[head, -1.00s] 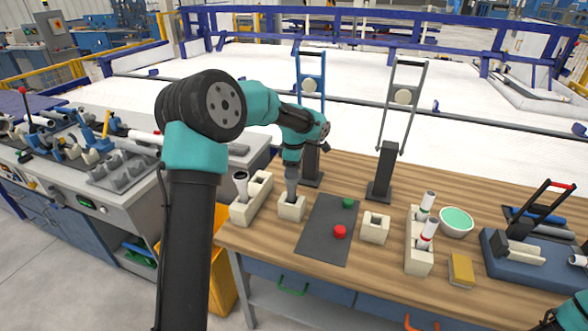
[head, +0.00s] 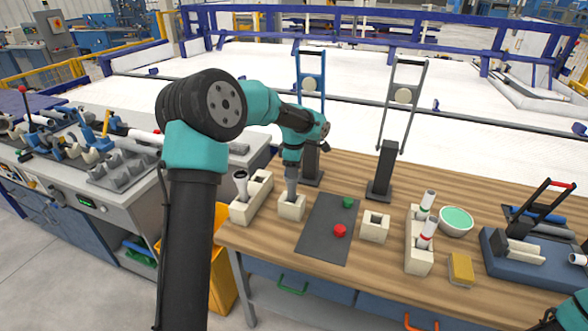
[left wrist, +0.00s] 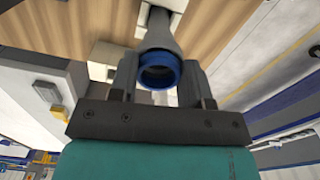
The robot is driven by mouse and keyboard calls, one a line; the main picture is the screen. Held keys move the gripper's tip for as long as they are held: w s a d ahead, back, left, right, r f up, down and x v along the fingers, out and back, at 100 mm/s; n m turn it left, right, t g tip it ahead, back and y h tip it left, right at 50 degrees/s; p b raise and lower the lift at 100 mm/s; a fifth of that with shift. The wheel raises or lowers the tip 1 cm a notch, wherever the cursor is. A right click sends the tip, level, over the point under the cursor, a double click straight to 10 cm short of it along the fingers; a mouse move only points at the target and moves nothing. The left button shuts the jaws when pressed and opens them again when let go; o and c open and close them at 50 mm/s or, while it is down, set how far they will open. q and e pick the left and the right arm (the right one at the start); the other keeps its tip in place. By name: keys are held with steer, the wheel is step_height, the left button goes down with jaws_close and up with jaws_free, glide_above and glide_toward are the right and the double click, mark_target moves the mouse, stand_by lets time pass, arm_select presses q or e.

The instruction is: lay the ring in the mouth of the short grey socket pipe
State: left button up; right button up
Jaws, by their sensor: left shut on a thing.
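My left gripper (left wrist: 158,88) is shut on the blue ring (left wrist: 159,83), with one finger on each side of it. The ring is at the wide mouth of the short grey socket pipe (left wrist: 157,38); I cannot tell whether it rests inside or just above. In the head view the left gripper (head: 292,168) points down over this pipe (head: 291,189), which stands in a small cream block (head: 291,208). The gripper hides the ring there. Only a teal piece of my right arm shows at the lower right corner; its gripper is out of view.
A dark mat (head: 325,232) carries a red piece (head: 339,231) and a green piece (head: 348,202). An empty cream block (head: 375,228) and a green-filled bowl (head: 456,221) stand further right.

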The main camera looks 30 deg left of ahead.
arm_select(q)
steer(key=shift+f, duration=0.2)
stand_by(0.4)
steer(key=o, duration=1.4)
steer(key=shift+o, duration=0.2)
steer(key=shift+r, duration=0.15)
step_height(320, 180, up, 7)
stand_by(1.1)
stand_by(0.4)
